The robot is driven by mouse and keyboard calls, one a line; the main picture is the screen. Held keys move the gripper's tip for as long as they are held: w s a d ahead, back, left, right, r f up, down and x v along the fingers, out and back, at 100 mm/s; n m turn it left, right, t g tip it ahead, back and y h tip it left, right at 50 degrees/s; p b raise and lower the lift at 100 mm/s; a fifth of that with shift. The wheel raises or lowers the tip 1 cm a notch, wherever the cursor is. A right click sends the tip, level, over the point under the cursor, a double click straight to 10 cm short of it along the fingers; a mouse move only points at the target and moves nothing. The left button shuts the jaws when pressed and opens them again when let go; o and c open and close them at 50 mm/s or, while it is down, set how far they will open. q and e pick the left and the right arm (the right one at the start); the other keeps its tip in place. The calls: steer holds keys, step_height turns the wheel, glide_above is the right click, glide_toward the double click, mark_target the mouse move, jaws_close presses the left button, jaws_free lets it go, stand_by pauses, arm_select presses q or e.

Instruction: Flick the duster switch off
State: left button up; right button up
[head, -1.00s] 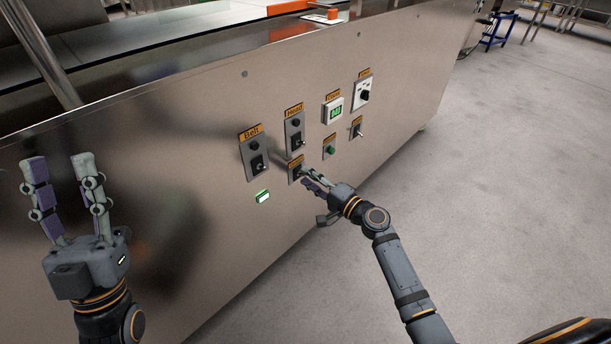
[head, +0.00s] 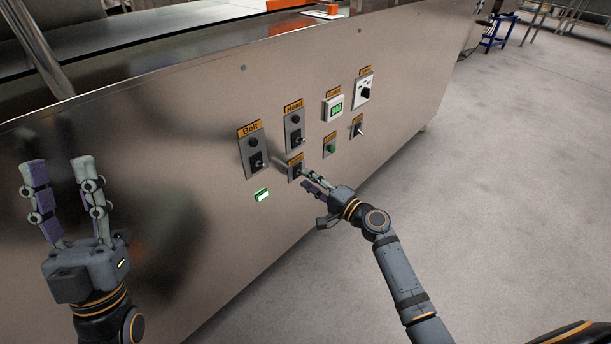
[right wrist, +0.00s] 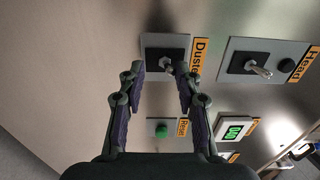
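The duster switch (right wrist: 167,66) is a small metal toggle on a black block, on a grey plate with an orange label. In the head view the duster plate (head: 296,171) sits below the Head switch, partly behind my right fingers. My right gripper (right wrist: 160,74) is open, its two fingertips on either side of the toggle. I cannot tell whether a finger touches it. My left gripper (head: 58,166) is open and empty, in front of the steel panel at the left, far from the switch.
The steel panel (head: 190,120) also carries the Belt switch (head: 254,158), the Head switch (head: 296,136), a green button (head: 331,148), a display (head: 336,108), a dial (head: 365,92) and another toggle (head: 359,130).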

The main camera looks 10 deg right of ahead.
steer(key=shift+f+b, duration=0.3)
steer(key=shift+f, duration=0.2)
steer(key=shift+r, duration=0.1)
steer(key=shift+s+d+r, duration=0.15)
steer(key=shift+s+r, duration=0.05)
steer(key=shift+s, duration=0.05)
steer(key=b+v, duration=0.1)
steer(key=v, duration=0.5)
stand_by(0.4)
